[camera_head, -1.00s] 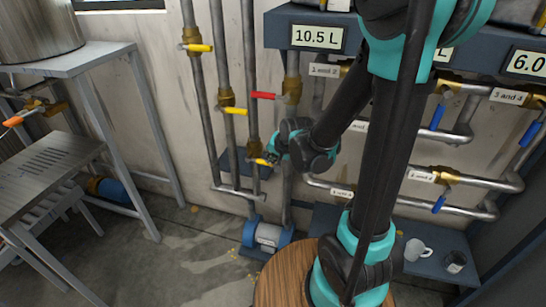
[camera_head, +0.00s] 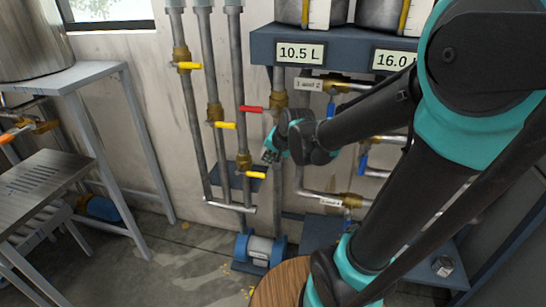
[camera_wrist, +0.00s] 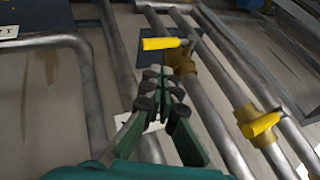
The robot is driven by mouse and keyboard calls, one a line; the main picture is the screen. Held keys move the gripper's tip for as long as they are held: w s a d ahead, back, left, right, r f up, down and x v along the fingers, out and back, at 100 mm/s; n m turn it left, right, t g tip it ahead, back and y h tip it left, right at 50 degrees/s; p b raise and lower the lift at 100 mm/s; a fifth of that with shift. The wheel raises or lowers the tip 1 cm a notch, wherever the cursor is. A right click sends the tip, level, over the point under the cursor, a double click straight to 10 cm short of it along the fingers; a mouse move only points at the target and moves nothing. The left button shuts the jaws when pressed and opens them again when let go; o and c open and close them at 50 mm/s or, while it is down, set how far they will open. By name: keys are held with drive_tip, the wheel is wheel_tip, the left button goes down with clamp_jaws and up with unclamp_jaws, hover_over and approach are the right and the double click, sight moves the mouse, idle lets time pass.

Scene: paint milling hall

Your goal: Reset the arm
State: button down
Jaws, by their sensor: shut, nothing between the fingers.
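My gripper (camera_head: 272,150) is at the end of my raised, bent arm, in front of the vertical pipes near the middle of the head view. In the wrist view its fingers (camera_wrist: 160,95) are together, with nothing between them. A yellow-handled valve (camera_wrist: 160,44) shows just beyond the fingertips in the wrist view. In the head view that lowest yellow handle (camera_head: 257,175) lies just below and left of the gripper. The gripper appears apart from it, though depth is hard to judge.
A red valve handle (camera_head: 252,109) and more yellow handles (camera_head: 189,65) are on the pipes. A shelf labelled 10.5 L (camera_head: 300,53) holds tanks above. A blue pump (camera_head: 259,250) stands on the floor. A metal table (camera_head: 95,75) is at left. Open floor lies between table and pump.

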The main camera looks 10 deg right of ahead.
drive_tip(key=s+d+f+n+g+h, duration=0.1)
drive_tip(key=s+d+f+n, duration=0.1)
drive_tip(key=s+d+f, duration=0.2)
drive_tip(key=s+d+f+n+g+h, duration=0.1)
drive_tip(key=s+d+f+n+h, duration=0.1)
drive_tip(key=s+d+f, duration=0.3)
drive_tip(key=s+d, duration=0.4)
drive_tip(key=s, duration=0.2)
drive_tip(key=shift+s+n, duration=0.25)
drive_tip(key=shift+n, duration=0.15)
idle(1.2)
